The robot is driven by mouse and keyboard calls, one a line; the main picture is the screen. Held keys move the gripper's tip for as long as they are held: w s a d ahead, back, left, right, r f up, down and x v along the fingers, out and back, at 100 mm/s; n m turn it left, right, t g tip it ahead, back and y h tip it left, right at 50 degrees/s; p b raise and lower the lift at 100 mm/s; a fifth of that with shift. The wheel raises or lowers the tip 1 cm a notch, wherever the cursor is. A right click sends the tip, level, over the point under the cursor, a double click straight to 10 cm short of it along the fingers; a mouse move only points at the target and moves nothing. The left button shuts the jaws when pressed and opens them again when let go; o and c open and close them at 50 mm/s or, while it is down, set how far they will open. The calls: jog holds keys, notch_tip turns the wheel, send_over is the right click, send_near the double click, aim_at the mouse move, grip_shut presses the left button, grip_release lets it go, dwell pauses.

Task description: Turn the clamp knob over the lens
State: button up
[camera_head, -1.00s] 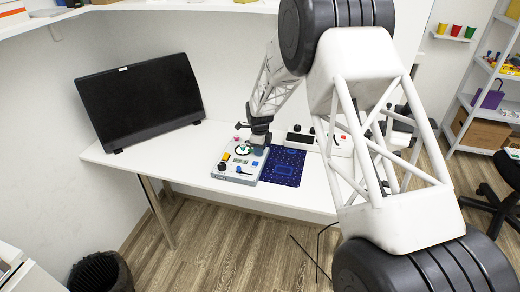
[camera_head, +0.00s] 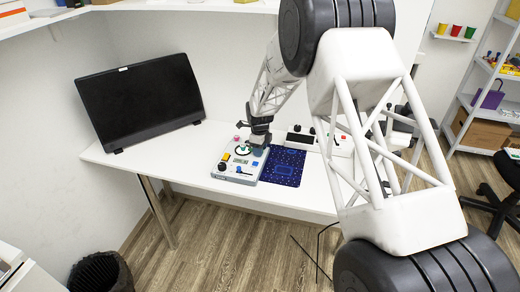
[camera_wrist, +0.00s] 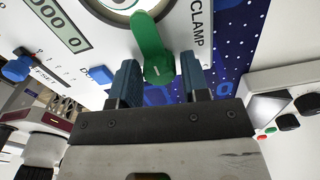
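The green clamp knob (camera_wrist: 152,48) is at the top middle of the wrist view, beside the printed word CLAMP. It has a bar-like handle and sits over a grey ring. In the head view it is a small green spot (camera_head: 242,150) on the light control panel (camera_head: 222,173). My gripper (camera_wrist: 160,68) has blue fingers, one on each side of the handle, with a visible gap on both sides. It is open and holds nothing. In the head view my gripper (camera_head: 258,149) is low over the panel's right part. I cannot make out a lens.
The panel also has a display (camera_wrist: 58,32), a blue knob (camera_wrist: 17,69) and a blue button (camera_wrist: 101,74). A dark blue patterned mat (camera_head: 284,168) lies right of it. A white box with black knobs (camera_head: 301,138) stands behind. A black monitor (camera_head: 140,100) stands left on the white table (camera_head: 180,158).

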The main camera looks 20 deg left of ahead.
jog(key=shift+r, duration=0.1)
jog(key=shift+r, duration=3.8)
jog(key=shift+r, duration=0.1)
jog(key=shift+d+r, duration=0.25)
jog(key=s+d+r+n+t, duration=0.1)
jog(key=s+d+r+n, duration=0.4)
jog(key=s+d+r, duration=0.7)
jog(key=s+d+r+n, duration=0.4)
jog(key=s+d+r, duration=0.3)
jog(key=d+r, duration=0.6)
jog(key=s+d+n, duration=0.5)
jog(key=s+d, duration=0.3)
jog(key=s, duration=0.7)
jog(key=s+d+n+t, duration=0.1)
jog(key=s+d+n, duration=0.4)
jog(key=s+d, duration=0.4)
jog(key=s, duration=0.7)
jog(key=shift+s+f+t, duration=0.25)
jog(key=shift+f+t, duration=0.05)
jog(key=shift+f, duration=0.1)
